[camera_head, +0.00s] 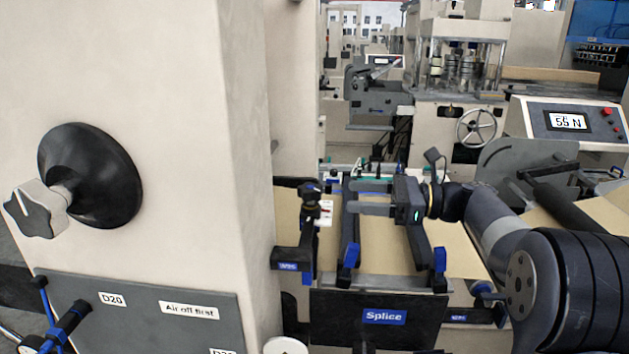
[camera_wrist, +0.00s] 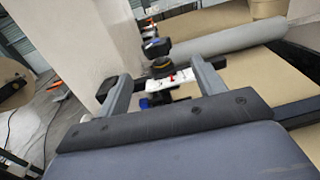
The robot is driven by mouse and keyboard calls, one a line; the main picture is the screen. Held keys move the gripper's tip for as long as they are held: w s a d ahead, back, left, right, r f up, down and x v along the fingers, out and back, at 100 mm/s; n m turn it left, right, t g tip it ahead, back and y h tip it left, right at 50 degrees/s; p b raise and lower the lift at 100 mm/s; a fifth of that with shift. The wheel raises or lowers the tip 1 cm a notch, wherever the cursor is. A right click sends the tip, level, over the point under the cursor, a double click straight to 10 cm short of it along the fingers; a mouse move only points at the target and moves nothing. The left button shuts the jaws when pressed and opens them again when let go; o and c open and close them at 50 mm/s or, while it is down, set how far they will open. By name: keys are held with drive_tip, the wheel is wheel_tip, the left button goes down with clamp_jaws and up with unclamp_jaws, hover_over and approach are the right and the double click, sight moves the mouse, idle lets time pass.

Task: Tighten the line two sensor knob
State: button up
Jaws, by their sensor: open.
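A small black knob (camera_head: 311,189) tops a dark sensor bracket (camera_head: 308,243) at the left side of the brown web; it also shows in the wrist view (camera_wrist: 157,48). A small white scale plate with red marks (camera_head: 326,212) sits just below the knob. It also shows in the wrist view (camera_wrist: 170,79). My gripper (camera_head: 338,198) is open and points left, its fingertips a little to the right of the knob. In the wrist view my gripper (camera_wrist: 161,68) has one finger on each side of the knob's line, nothing between the pads. The bracket's small blue label is too small to read.
A pale machine column (camera_head: 240,150) stands close on the left, with a large grey star knob (camera_head: 37,208) on a black disc. A dark panel labelled "Splice" (camera_head: 383,317) is below. Dark bars with blue ends (camera_head: 349,255) flank the web. A display (camera_head: 568,121) reads 55 N.

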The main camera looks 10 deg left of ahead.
sight(307, 193)
drive_tip(key=a, duration=0.3)
drive_tip(key=a+p, duration=0.1)
drive_tip(key=a, duration=0.6)
drive_tip(key=shift+s+a, duration=0.25)
drive_tip(key=shift+a, duration=0.1)
drive_tip(key=shift+c, duration=0.4)
drive_tip(key=c, duration=0.9)
